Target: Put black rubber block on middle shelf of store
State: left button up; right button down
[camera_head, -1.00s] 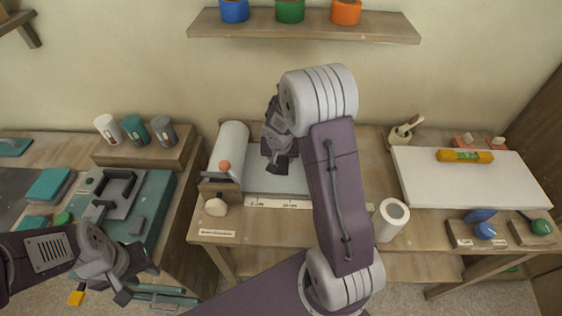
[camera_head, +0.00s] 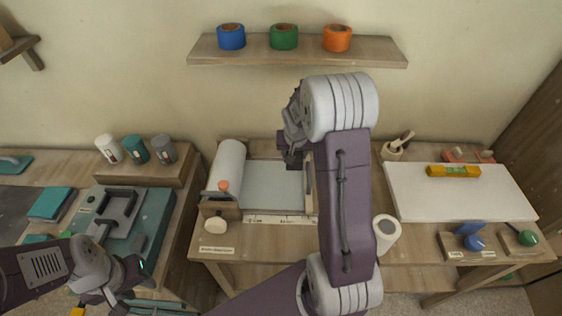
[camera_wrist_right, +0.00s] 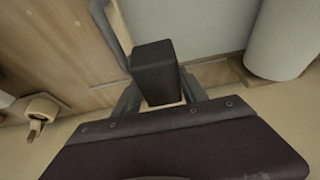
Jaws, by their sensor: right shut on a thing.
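The black rubber block (camera_wrist_right: 157,72) stands out between the fingers of my right gripper (camera_wrist_right: 160,100) in the right wrist view. The gripper is shut on it. In the head view my right gripper (camera_head: 293,157) is at the back right edge of the grey sheet on the middle bench, and the block cannot be made out there. My left gripper (camera_head: 103,301) is at the lower left, in front of the teal case, with its fingers apart, partly cut off by the frame. No store with a middle shelf can be identified in these views.
A wall shelf (camera_head: 300,56) holds blue, green and orange rolls. The bench carries a white roll (camera_head: 228,163), an upright paper roll (camera_head: 386,234) and a white board (camera_head: 450,200) with a yellow level (camera_head: 453,171). A teal case (camera_head: 150,232) stands left.

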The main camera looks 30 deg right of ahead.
jog(key=d+r, duration=0.3)
jog(key=d, duration=0.2)
jog(key=shift+d, duration=0.2)
